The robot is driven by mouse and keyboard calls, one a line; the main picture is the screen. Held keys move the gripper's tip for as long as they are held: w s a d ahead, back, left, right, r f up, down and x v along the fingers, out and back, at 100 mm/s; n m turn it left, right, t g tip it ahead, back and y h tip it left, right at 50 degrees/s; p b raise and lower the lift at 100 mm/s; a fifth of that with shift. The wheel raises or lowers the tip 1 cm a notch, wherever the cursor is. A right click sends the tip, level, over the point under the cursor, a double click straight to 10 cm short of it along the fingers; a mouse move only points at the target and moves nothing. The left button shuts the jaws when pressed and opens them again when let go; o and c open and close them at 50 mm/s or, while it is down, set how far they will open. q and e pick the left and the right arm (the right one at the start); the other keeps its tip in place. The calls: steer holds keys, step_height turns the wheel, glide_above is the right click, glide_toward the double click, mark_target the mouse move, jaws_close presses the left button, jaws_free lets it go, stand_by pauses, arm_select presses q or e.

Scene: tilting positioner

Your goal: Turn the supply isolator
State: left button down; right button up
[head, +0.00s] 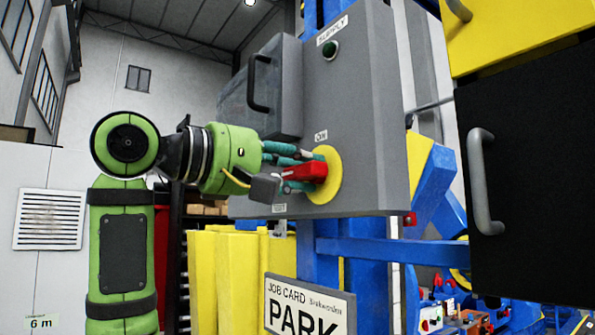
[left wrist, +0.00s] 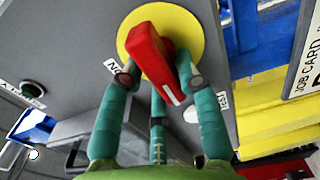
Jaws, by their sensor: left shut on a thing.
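The supply isolator is a red handle (head: 308,172) on a round yellow plate (head: 328,188), on the front of a grey cabinet (head: 365,110). In the left wrist view the red handle (left wrist: 152,50) has a white line at its near end, which lies between an ON label (left wrist: 111,66) and a second label (left wrist: 222,100). In the head view the handle lies nearly level, below the ON label. My left gripper (head: 300,163) is shut on the handle, with teal fingers on both sides of it. My right gripper is not in view.
A dark green lamp (head: 331,49) sits under the SUPPLY label. A grey box with a black handle (head: 260,83) juts out left of the isolator. A job card reading PARK (head: 308,308) is below. A black panel with a grey handle (head: 484,180) stands at right.

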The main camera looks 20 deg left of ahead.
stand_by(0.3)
arm_select(q)
steer(key=c, duration=0.9)
jaws_free()
steer(key=shift+w, duration=0.1)
steer(key=shift+c, duration=0.2)
steer(key=v, duration=1.2)
